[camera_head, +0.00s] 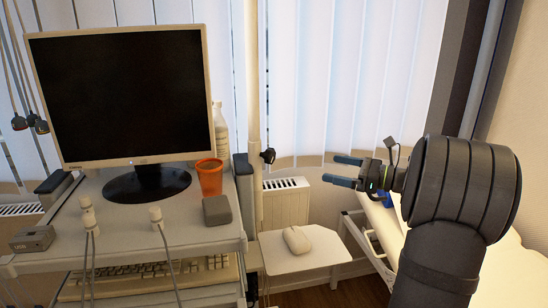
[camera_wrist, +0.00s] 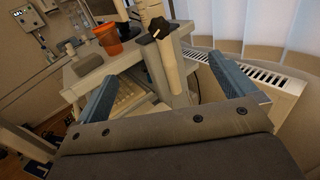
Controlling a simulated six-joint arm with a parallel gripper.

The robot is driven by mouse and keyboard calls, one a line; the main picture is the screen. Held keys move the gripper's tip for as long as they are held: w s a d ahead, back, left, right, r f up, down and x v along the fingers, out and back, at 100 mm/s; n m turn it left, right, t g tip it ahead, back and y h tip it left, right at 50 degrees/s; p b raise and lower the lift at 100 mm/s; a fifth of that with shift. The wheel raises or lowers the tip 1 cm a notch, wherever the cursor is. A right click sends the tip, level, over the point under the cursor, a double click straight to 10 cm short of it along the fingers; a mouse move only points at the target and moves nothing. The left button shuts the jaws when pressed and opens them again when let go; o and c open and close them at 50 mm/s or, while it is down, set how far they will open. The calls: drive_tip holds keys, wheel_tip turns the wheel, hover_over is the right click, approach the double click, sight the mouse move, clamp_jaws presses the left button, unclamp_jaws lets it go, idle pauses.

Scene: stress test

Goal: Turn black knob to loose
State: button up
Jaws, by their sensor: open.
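A black knob (camera_head: 268,155) sticks out to the right from a pale upright post (camera_head: 254,110) beside the monitor trolley. In the wrist view the knob (camera_wrist: 158,28) shows ahead, between and beyond the fingertips, on the same post. My gripper (camera_head: 345,171) is open, with two blue fingers, to the right of the knob and apart from it. In the wrist view my gripper (camera_wrist: 165,80) has its fingers spread wide with nothing between them. I cannot tell the knob's exact turn angle.
A trolley carries a black monitor (camera_head: 122,95), an orange cup (camera_head: 209,176) and a grey box (camera_head: 217,210). A small tray (camera_head: 320,247) with a mouse (camera_head: 297,240) lies below the knob. A radiator (camera_head: 286,203) stands behind. A bed lies at the right. The space between gripper and knob looks clear.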

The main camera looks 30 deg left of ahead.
drive_tip(key=shift+w+d, duration=0.1)
drive_tip(key=shift+d, duration=0.45)
drive_tip(key=shift+c, duration=0.4)
